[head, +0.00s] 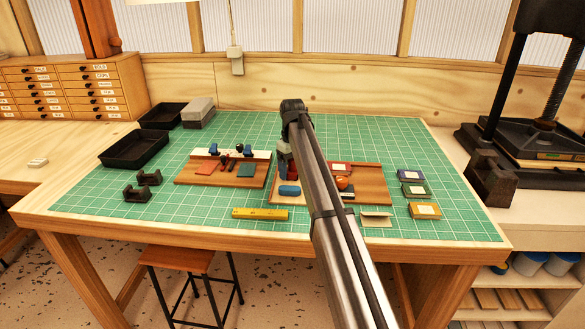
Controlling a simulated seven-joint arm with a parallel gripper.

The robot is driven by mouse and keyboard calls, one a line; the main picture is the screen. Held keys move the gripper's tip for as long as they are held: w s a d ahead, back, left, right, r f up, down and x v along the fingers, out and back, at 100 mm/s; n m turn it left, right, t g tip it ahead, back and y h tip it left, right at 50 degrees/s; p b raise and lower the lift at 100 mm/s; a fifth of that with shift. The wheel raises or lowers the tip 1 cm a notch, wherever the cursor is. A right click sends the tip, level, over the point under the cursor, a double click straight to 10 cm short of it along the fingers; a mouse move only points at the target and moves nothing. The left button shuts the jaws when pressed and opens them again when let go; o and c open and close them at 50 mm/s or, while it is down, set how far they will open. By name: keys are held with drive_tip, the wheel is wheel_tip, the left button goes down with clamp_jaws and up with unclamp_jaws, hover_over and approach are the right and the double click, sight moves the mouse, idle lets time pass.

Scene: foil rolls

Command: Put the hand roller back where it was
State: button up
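My arm reaches over the green cutting mat from the lower right. My gripper (285,158) points down over the left part of the right wooden board (372,187), partly covered by my arm. Its fingers are too small and hidden to tell open from shut. A reddish shape is just under it, and a blue rounded object (289,190) lies in front. An orange-red rounded object (343,183) sits on the board right of my arm, with a dark piece (348,195) beside it. I cannot tell which of these is the hand roller. Two black cradles (137,193) (149,178) stand empty on the mat's left.
A black press (535,135) stands right. The mat's back right is clear.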

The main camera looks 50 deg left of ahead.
drive_tip(key=shift+o, duration=1.4)
wheel_tip(320, 180, up, 12)
drive_tip(key=shift+r, duration=0.2)
